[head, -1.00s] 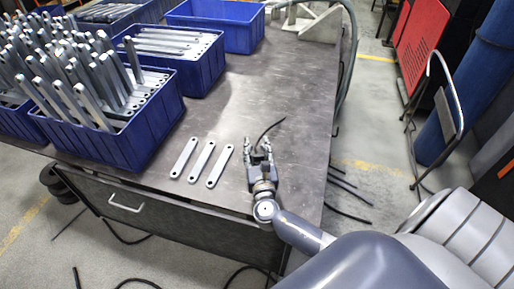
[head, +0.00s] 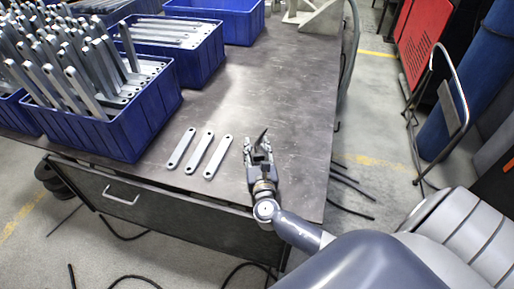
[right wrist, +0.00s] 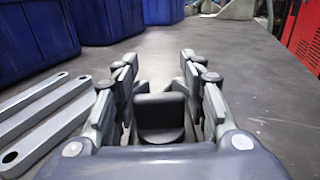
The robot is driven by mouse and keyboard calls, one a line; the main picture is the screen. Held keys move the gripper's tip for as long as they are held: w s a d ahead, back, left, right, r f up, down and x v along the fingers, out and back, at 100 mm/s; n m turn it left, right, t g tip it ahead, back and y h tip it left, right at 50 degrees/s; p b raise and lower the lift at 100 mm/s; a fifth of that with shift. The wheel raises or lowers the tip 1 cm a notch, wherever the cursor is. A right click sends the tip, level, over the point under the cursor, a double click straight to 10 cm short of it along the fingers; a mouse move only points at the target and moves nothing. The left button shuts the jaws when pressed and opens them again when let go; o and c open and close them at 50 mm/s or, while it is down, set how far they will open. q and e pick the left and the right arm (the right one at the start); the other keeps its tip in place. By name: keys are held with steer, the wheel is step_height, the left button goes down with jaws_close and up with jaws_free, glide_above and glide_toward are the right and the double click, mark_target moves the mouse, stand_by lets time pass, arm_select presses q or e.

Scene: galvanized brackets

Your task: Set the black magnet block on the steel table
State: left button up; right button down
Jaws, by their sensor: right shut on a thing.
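My right gripper (head: 258,148) is low over the steel table (head: 285,85), near its front right edge. In the right wrist view its two fingers (right wrist: 160,85) stand either side of the black magnet block (right wrist: 160,112) and are shut on it. In the head view the block shows as a small dark shape (head: 262,139) between the fingertips, partly hidden by them. I cannot tell whether its underside touches the table. My left gripper is not in view.
Several flat galvanized brackets (head: 199,153) lie just left of the gripper. Blue crates (head: 110,128) of brackets fill the table's left and back. A grey metal fixture (head: 318,18) stands at the back right. The middle of the tabletop is clear.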

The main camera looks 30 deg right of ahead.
steer(key=shift+f+b, duration=0.4)
steer(key=shift+b, duration=0.05)
steer(key=c, duration=0.9)
jaws_free()
steer(key=shift+o, duration=0.4)
steer(key=shift+f, duration=0.2)
steer(key=v, duration=1.2)
steer(key=shift+r, duration=0.2)
